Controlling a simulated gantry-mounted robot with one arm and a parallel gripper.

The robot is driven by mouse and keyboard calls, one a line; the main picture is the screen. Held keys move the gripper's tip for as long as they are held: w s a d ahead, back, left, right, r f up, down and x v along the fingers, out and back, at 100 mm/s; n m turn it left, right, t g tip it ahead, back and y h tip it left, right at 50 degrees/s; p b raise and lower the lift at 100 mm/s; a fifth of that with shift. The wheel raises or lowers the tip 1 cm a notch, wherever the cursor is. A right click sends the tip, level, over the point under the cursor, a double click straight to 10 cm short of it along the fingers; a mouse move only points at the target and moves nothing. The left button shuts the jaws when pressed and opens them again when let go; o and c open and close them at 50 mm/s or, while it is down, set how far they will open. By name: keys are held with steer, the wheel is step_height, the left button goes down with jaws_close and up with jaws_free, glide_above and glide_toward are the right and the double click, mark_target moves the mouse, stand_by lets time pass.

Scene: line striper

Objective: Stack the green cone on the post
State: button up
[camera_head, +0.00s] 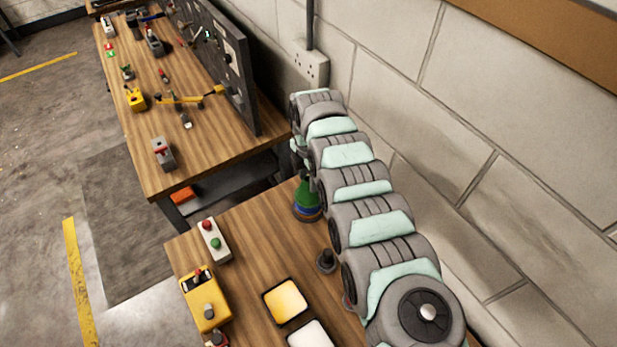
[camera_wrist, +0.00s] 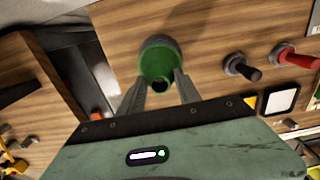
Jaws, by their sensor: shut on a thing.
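The green cone (camera_head: 306,190) is upright at the far end of the near table, directly above a blue piece (camera_head: 306,209) in the head view. Whether it rests on that piece or hangs just above it, I cannot tell. In the wrist view I look down on the green cone (camera_wrist: 158,64) and its round rim. My gripper (camera_wrist: 161,77) is shut on it, one finger on each side. In the head view my arm hides the gripper. No post shows under the green cone; it is hidden there.
A dark peg (camera_head: 325,262) and a red-topped peg (camera_wrist: 297,59) stand near the cone. A yellow box (camera_head: 205,300), a button box (camera_head: 214,240) and a yellow-filled tray (camera_head: 285,301) are on the near table. A wall is close on the right.

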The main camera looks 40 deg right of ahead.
steer(key=shift+f, duration=0.1)
steer(key=shift+f+b, duration=1.3)
steer(key=shift+f, duration=0.55)
steer(key=o, duration=1.3)
steer(key=shift+r, duration=0.15)
steer(key=shift+c, duration=1.4)
steer(key=shift+r+p, duration=3.3)
steer(key=shift+r, duration=0.75)
steer(key=shift+f, duration=0.1)
